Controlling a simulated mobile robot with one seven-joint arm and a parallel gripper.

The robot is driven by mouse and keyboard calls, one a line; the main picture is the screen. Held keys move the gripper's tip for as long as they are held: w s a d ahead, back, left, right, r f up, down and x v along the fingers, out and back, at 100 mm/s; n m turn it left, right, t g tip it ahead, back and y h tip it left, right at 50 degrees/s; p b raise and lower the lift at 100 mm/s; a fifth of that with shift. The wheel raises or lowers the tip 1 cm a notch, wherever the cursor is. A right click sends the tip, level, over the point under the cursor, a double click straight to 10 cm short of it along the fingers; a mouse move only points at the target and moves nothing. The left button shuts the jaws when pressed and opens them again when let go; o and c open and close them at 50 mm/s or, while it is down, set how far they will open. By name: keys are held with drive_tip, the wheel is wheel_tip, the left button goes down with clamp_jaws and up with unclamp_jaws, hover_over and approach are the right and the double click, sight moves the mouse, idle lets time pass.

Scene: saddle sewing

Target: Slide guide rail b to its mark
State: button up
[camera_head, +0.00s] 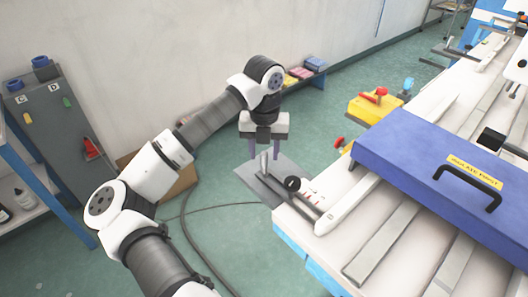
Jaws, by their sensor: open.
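My gripper (264,156) hangs pointing down beyond the near left corner of the white table (352,258). Its two purple fingers are apart. A small upright metal tab (263,164) shows between and just below the fingertips; I cannot tell whether they touch it. The tab stands at the far end of a dark grey rail (287,195) on the table's left edge. A black round knob (292,183) and red marks (310,196) are beside this rail. No letter is readable on it, so I cannot tell whether it is guide rail b.
A blue cover (415,155) with a black handle and a yellow "ISOLATE FIRST" label lies across the table. A yellow box (375,107) with a red lever stands behind it. A grey cabinet (50,125) is at left. Cables lie on the green floor.

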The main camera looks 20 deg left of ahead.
drive_tip(key=shift+f, duration=1.05)
clamp_jaws()
drive_tip(key=shift+w+a+f+b, duration=0.25)
drive_tip(key=shift+a+b, duration=0.2)
drive_tip(key=shift+b, duration=0.25)
drive_tip(key=shift+w+a+r, duration=0.15)
drive_tip(key=shift+w+a, duration=0.05)
drive_tip(key=shift+r, duration=0.15)
unclamp_jaws()
